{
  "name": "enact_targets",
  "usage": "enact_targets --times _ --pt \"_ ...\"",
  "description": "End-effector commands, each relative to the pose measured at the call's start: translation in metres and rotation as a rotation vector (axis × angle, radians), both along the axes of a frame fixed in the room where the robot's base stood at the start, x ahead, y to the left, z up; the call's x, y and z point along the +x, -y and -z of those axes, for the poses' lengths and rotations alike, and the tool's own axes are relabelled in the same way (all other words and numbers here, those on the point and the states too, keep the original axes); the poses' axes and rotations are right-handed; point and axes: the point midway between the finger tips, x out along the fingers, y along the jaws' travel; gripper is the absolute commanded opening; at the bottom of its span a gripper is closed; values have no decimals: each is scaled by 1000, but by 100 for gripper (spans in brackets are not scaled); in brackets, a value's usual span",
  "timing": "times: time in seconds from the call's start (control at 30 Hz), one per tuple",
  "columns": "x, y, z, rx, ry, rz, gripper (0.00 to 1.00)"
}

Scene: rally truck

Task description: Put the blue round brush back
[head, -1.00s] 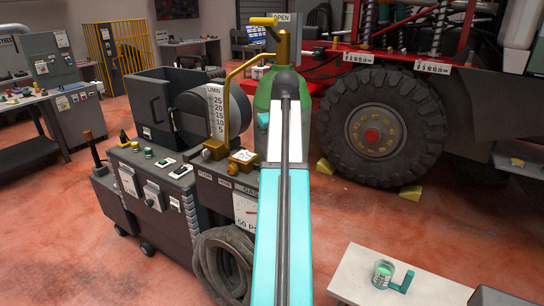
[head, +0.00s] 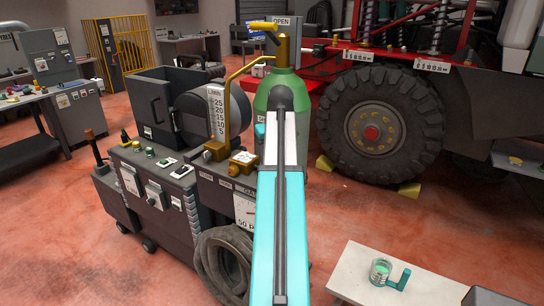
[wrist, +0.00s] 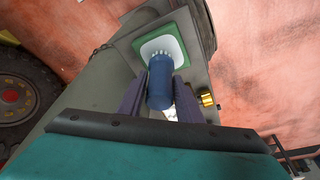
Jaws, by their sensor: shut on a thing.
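The blue round brush (wrist: 160,85) is between the two dark fingers of my gripper (wrist: 160,97) in the wrist view. The gripper is shut on its blue cylindrical body. Pale bristle tufts show at its far end, in front of a green-framed white patch (wrist: 178,44) on a grey surface. I cannot tell whether the bristles touch that patch. In the head view my turquoise and white arm hides the gripper and the brush.
A dark machine cart (head: 160,190) with a yellow pipe and a coiled hose (head: 222,262) stands left of my arm. A green gas cylinder (head: 286,83) is behind the arm. A pale table (head: 350,272) with a green-topped tin (head: 380,270) is at lower right. A truck wheel (head: 380,125) stands behind.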

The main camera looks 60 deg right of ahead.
Motion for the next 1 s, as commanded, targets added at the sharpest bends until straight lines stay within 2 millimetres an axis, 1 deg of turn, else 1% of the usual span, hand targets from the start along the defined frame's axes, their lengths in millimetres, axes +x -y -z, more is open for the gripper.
enact_targets --times 0.03,0.17,0.2,0.3,0.67,0.9,1.0 --pt "-1 -1 4 6 -6 -1 2" --pt "-1 -2 5 8 -7 0 2" --pt "-1 -2 6 9 -7 0 35" --pt "-1 -2 5 8 -6 0 51" --pt "-1 -1 4 5 -4 -1 51" --pt "-1 -1 9 5 -4 -1 51" --pt "-2 -2 -3 4 -3 1 51"
